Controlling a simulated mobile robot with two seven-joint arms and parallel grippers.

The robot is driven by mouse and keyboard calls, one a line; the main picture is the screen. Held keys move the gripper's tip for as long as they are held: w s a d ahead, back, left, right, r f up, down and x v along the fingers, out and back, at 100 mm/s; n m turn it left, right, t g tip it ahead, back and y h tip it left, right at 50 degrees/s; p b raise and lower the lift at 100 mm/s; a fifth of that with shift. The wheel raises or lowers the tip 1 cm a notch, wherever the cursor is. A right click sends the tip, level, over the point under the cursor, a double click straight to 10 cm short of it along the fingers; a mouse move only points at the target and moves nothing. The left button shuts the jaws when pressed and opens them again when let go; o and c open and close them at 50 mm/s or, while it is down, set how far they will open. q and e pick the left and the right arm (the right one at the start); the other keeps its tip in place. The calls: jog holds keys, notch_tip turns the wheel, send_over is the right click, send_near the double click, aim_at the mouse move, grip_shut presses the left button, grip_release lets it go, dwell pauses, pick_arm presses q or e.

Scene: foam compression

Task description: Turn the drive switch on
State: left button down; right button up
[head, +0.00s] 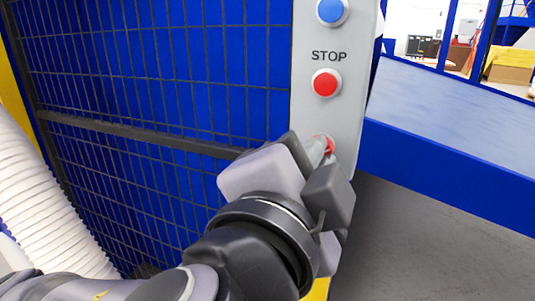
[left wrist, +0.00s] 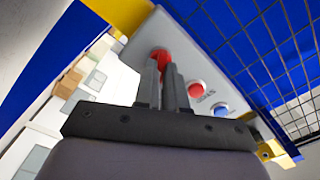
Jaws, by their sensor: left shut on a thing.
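A grey control panel (head: 353,108) stands upright beside the mesh fence. It carries a blue button (head: 331,10) at the top, a red button (head: 326,83) under the word STOP, and a red switch (head: 329,146) lowest down. My left gripper (head: 318,152) is at this lowest switch, its fingers shut on it and hiding most of it. In the left wrist view the red switch (left wrist: 160,56) shows at the fingertips. The red stop button (left wrist: 198,89) and blue button (left wrist: 221,109) lie to its right there. My right gripper is not in view.
A dark mesh fence (head: 160,70) in front of blue panels fills the left. A blue table-like surface (head: 450,130) extends right of the panel. A white ribbed hose (head: 40,200) runs at the left edge. Grey floor (head: 430,250) is clear at lower right.

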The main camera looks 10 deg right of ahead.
pick_arm(q)
jog(key=m, duration=0.6)
jog(key=shift+p, duration=0.3)
jog(key=shift+m, duration=0.3)
jog(key=c, duration=1.2)
grip_release()
jog(key=shift+w+f, duration=0.1)
